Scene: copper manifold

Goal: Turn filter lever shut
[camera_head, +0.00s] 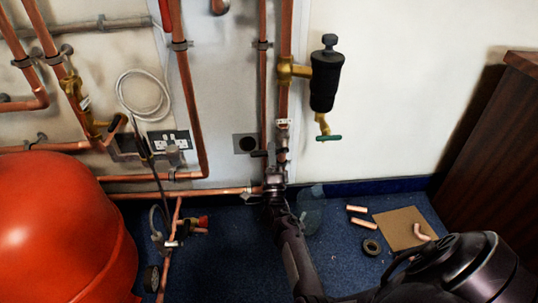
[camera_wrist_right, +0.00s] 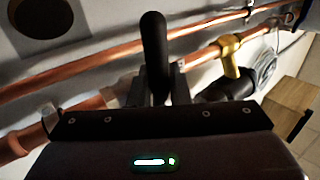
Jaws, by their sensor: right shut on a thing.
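A dark lever (camera_wrist_right: 154,50) stands upright between the fingers of my right gripper (camera_wrist_right: 158,88) in the right wrist view. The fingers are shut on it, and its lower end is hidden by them. In the head view my right gripper (camera_head: 272,180) is at the lower end of the vertical copper pipes, just above the floor. A small dark handle end (camera_head: 259,154) shows just above it. A black filter-like canister (camera_head: 325,80) on a brass fitting hangs higher up at the right, with a small green-handled tap (camera_head: 328,138) below it. My left gripper is not in view.
A large red tank (camera_head: 60,235) fills the lower left. Copper pipes (camera_head: 188,110) run up the wall. Loose copper pieces (camera_head: 364,223), a black ring (camera_head: 372,247) and a cardboard sheet (camera_head: 397,229) lie on the blue floor. A wooden cabinet (camera_head: 495,150) stands right.

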